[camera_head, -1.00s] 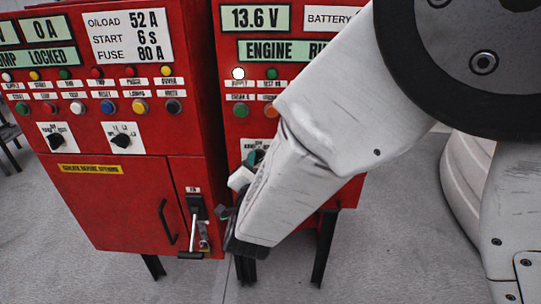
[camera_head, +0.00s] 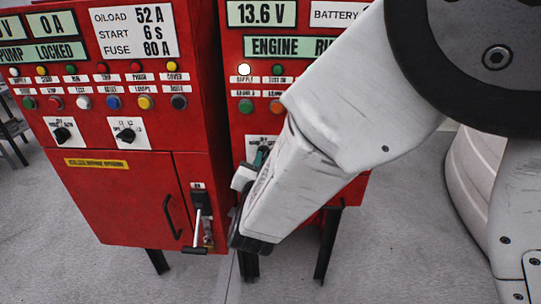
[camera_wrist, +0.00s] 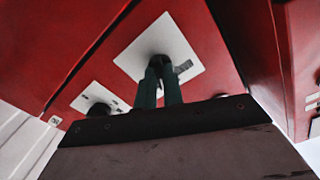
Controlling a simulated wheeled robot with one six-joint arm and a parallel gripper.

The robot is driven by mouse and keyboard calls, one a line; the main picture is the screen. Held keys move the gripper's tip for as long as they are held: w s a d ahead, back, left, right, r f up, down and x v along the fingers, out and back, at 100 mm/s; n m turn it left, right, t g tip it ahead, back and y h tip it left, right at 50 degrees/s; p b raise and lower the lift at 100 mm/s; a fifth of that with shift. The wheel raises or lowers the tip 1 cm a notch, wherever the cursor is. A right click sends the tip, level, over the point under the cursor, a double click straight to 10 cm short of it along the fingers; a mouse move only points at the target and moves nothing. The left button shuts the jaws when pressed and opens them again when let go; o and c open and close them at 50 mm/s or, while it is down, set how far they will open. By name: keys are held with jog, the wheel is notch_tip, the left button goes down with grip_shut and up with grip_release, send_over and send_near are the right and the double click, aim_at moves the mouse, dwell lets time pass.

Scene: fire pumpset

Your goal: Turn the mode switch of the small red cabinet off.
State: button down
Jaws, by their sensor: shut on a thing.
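The small red cabinet (camera_head: 233,112) stands right of the larger one, with a 13.6 V display on its face. Its mode switch, a dark knob (camera_wrist: 158,61) on a white plate (camera_wrist: 130,58), is at the middle of the wrist view. My gripper (camera_wrist: 162,72) has its two dark green fingers close together, shut on the knob. In the head view my gripper (camera_head: 262,156) is at the white plate low on the cabinet face, and my forearm covers much of that face. The knob's pointing direction and the plate's lettering cannot be read.
The larger red cabinet (camera_head: 105,200) stands close on the left, with buttons, two black knobs, a door handle (camera_head: 171,215) and a lever (camera_head: 197,225). A second knob (camera_wrist: 99,109) on a white plate is left of my gripper in the wrist view. Grey floor lies in front.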

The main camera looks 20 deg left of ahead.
jog(key=n, duration=0.4)
jog(key=shift+n, duration=0.4)
dwell(0.4)
jog(key=c, duration=1.5)
grip_release()
jog(key=v, duration=0.7)
jog(key=shift+s+d, duration=0.1)
jog(key=shift+s, duration=0.3)
jog(key=shift+f, duration=0.15)
